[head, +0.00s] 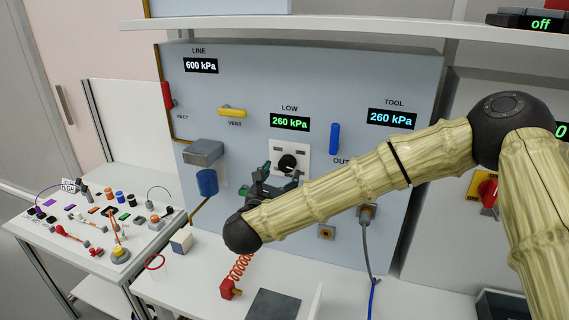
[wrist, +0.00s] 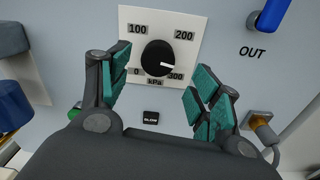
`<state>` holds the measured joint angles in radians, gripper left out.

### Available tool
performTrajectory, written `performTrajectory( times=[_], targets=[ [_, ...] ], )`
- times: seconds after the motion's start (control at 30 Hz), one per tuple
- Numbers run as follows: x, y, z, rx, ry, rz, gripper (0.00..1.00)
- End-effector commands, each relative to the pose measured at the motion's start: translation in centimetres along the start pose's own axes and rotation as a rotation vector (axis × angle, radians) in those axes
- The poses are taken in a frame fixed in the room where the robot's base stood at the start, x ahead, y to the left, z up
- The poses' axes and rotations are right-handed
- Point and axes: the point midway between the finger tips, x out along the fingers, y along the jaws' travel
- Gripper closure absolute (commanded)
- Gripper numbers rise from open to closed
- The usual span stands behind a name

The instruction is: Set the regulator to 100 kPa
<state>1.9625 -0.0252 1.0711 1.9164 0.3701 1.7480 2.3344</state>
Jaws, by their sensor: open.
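The regulator's black round knob (wrist: 158,58) sits on a white dial plate (wrist: 131,14) marked 0, 100, 200 and 300 kPa. Its white pointer aims right and slightly down, between 200 and 300. In the head view the knob (head: 288,162) is partly hidden by my gripper. The LOW display (head: 290,121) reads 260 kPa. My gripper (wrist: 160,82) is open, its green-padded fingers spread left and right of the knob, with nothing held. In the head view my gripper (head: 276,184) is in front of the panel. Whether a finger touches the knob I cannot tell.
The LINE display (head: 201,66) reads 600 kPa and the TOOL display (head: 391,118) 260 kPa. A yellow VENT lever (head: 232,112) is left of the dial, a blue OUT lever (head: 334,139) right. A red coiled hose (head: 240,268) is below. A cluttered table (head: 50,240) stands left.

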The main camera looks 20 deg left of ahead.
Motion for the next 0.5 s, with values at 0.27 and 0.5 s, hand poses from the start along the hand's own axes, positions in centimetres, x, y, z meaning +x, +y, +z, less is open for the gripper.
performTrajectory(
  times=[0.27, 0.5],
  targets=[
    [3.8, 0.1, 0.2, -0.001, -0.001, 0.0, 0.37],
    [5.1, 0.3, 0.0, -0.001, 0.0, 0.004, 0.37]
  ],
)
